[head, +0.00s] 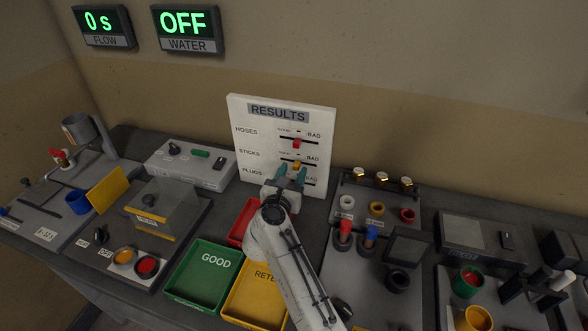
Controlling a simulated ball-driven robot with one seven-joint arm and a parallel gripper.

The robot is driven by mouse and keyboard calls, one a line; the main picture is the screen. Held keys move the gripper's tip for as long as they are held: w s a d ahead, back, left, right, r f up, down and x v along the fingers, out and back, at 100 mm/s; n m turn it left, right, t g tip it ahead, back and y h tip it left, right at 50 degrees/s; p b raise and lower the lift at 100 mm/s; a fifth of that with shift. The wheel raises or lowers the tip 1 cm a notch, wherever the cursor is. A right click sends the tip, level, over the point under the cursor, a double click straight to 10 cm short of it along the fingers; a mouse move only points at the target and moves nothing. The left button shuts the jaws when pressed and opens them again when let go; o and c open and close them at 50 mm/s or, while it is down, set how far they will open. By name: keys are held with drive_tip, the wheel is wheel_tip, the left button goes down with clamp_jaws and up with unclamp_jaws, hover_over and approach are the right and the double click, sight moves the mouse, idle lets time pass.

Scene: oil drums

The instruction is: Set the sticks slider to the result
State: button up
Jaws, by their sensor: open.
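The white RESULTS board (246,131) stands upright at the back of the bench with rows labelled NOSES, STICKS and PLUGS. The sticks slider (297,165) is a yellow-orange knob near the middle of its row's slot. The noses slider (297,143) is a red knob near the middle of its slot. The plugs slider is hidden behind my gripper. My gripper (291,172) has teal fingertips and is open in front of the board, just below the sticks slider. I cannot tell whether a finger touches the knob.
A green GOOD tray (196,291), a yellow RETEST tray (240,305) and a red tray (236,232) lie below the board. A panel with coloured plugs (350,190) stands right. Wall displays read 0 s (101,22) and OFF (186,24).

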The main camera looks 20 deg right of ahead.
drive_tip(key=shift+w+d, duration=0.45)
drive_tip(key=shift+w, duration=0.15)
drive_tip(key=shift+c, duration=0.2)
clamp_jaws()
